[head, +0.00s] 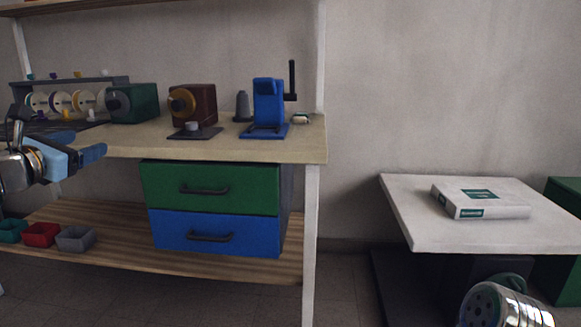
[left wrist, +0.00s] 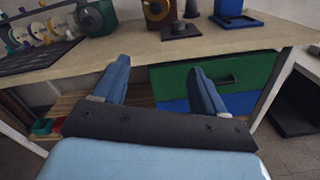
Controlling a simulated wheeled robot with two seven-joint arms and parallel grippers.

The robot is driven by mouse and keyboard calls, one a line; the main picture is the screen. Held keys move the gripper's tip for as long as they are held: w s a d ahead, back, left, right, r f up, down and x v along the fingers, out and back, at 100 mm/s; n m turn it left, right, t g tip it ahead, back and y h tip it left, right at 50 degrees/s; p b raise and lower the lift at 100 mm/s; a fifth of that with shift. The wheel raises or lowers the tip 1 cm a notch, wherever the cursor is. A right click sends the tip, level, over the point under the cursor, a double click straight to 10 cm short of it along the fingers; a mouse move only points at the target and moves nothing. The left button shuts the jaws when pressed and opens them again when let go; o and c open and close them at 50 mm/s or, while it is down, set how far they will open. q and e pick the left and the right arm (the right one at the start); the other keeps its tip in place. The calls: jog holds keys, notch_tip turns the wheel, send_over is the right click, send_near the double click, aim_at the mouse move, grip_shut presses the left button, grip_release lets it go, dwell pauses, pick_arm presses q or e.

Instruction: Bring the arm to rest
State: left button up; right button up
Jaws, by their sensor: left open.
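My left gripper (head: 92,155) comes in from the left in the head view, in front of the bench's front edge. In the left wrist view its two blue fingers (left wrist: 162,88) stand wide apart with nothing between them. The gripper is clear of the drawers and of the things on the bench. A rounded metal part of my own body shows at the bottom right of the head view, but no right gripper fingers show.
The wooden bench (head: 215,146) carries a spool rack (head: 70,100), a green device (head: 140,103), a brown device (head: 192,104) and a blue device (head: 268,105). Below are a green drawer (head: 240,190) and a blue drawer (head: 240,236). A white table (head: 415,215) holds a flat box (head: 480,200).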

pick_arm(q)
jog(key=w+d+f+n+g+h+p, duration=0.1)
jog(key=w+d+f+n+g+p, duration=0.15)
jog(key=d+f+n, duration=0.55)
jog(key=w+d+f+n+g+h+p, duration=0.1)
jog(key=w+d+f+n, duration=0.25)
jog(key=f, duration=0.85)
jog(key=w+d+f+n+g+h+p, duration=0.1)
jog(key=w+d+f+n+g, duration=0.1)
jog(key=d+f+n, duration=0.6)
jog(key=s+d+f+n+g+p, duration=0.1)
jog(key=s+d+f+n+g, duration=0.1)
jog(key=s+f+n, duration=0.45)
jog(key=s+d+f+n+g+p, duration=0.1)
jog(key=s+d+f+n+g, duration=0.15)
jog(key=f, duration=0.75)
jog(key=s+d+f+n+g+p, duration=0.1)
jog(key=s+d+f+n+g, duration=0.2)
jog(key=s+f, duration=0.4)
jog(key=s+d+f+n+g, duration=0.1)
jog(key=s+f+n, duration=0.1)
jog(key=s, duration=0.3)
jog(key=s+d+f+n+g+p, duration=0.1)
jog(key=s+d+f+n, duration=0.1)
jog(key=s+n, duration=0.3)
jog(key=s+d+f+n+g+p, duration=0.1)
jog(key=s+d+f+n+g, duration=0.1)
jog(key=s+f+n, duration=0.2)
jog(key=s, duration=0.3)
jog(key=shift+s, duration=0.25)
